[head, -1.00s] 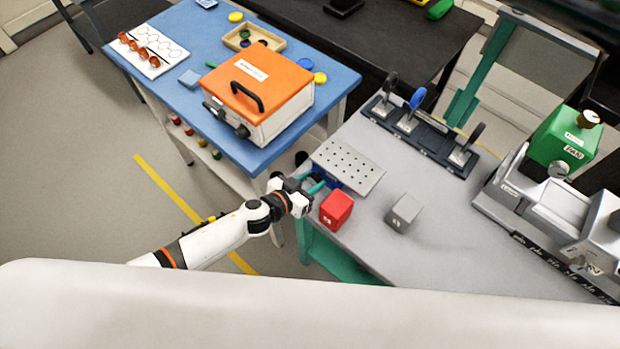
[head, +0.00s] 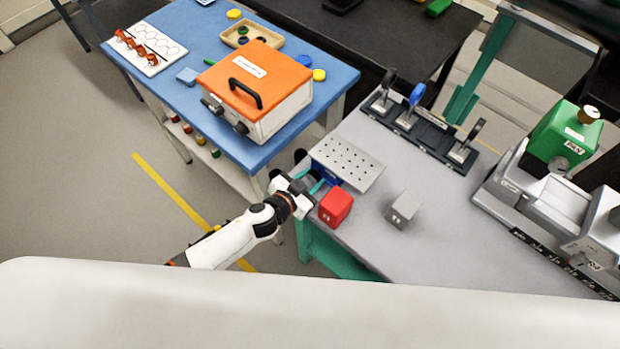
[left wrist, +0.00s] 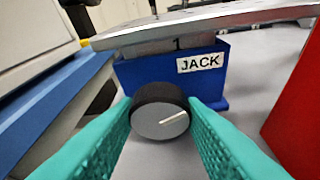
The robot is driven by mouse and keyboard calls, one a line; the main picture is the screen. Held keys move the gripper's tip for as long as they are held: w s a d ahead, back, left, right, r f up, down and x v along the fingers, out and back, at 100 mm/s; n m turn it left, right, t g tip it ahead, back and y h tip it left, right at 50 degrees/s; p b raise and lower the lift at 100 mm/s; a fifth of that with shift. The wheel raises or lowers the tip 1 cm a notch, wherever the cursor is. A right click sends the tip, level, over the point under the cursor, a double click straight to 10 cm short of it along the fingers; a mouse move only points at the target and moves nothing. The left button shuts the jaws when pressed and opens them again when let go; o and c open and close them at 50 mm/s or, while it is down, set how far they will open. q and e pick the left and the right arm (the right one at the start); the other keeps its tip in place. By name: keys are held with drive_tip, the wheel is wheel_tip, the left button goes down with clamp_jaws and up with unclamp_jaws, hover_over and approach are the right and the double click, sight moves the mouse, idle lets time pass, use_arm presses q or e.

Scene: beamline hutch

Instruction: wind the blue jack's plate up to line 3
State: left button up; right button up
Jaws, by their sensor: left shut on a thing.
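The blue jack (left wrist: 135,77), labelled JACK, stands at the near left corner of the grey table; its perforated metal plate (head: 346,163) covers most of it in the head view. In the left wrist view a figure 1 shows just under the plate, above the blue body. A round knob (left wrist: 161,112), black-rimmed with a grey face and a white line tilted up to the right, is on the jack's front. My left gripper (head: 312,188) has its teal fingers on either side of the knob, shut on it. My right gripper is in neither view.
A red block (head: 336,207) stands right beside the left gripper, and a grey block (head: 403,208) farther right. A rack (head: 425,126) with several upright holders lies behind. A blue table (head: 276,145) with an orange-lidded box (head: 257,95) stands left.

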use_arm(q)
drive_tip(key=o, duration=0.7)
drive_tip(key=shift+s+a, duration=0.1)
drive_tip(key=v, duration=1.1)
drive_tip(key=shift+s+a+r+b, duration=0.2)
drive_tip(key=shift+s+b, duration=0.1)
drive_tip(key=shift+b, duration=0.1)
